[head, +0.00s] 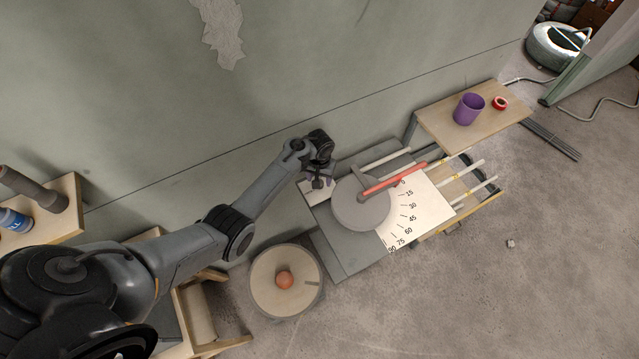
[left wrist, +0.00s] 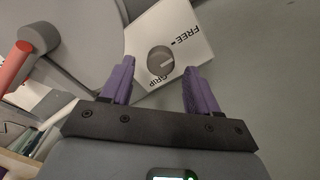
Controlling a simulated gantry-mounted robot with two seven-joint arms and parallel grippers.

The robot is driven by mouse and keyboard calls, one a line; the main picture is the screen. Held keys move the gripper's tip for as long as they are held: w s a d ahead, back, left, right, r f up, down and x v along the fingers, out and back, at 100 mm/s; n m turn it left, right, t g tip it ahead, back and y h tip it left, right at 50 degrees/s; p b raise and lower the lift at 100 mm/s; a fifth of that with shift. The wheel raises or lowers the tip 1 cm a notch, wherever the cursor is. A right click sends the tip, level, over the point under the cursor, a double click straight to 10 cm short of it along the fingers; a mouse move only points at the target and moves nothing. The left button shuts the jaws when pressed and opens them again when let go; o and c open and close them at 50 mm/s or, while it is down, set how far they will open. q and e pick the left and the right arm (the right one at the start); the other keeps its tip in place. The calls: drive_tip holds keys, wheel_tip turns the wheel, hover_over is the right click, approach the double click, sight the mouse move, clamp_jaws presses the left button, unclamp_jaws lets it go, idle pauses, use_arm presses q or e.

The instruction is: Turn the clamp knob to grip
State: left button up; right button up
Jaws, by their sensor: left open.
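The clamp knob (left wrist: 160,60) is a small grey round knob on a white plate (left wrist: 190,28) marked FREE and GRIP. A pale line on its face points toward the right of the left wrist view, directly at neither word as far as I can tell. My left gripper (left wrist: 159,66) is open, its purple fingers on either side of the knob in that view. Whether they touch it or stand above it I cannot tell. In the head view my left gripper (head: 317,183) is over the left end of the bender table and hides the knob. My right gripper is out of view.
Beside the knob is a grey disc (head: 358,208) with a red-handled lever (head: 395,180) over an angle scale (head: 425,207). A shelf with a purple cup (head: 468,109) is at the back right.

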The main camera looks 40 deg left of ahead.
use_arm(q)
drive_tip(key=shift+f+b, duration=0.45)
drive_tip(key=shift+f, duration=1.35)
drive_tip(key=c, duration=1)
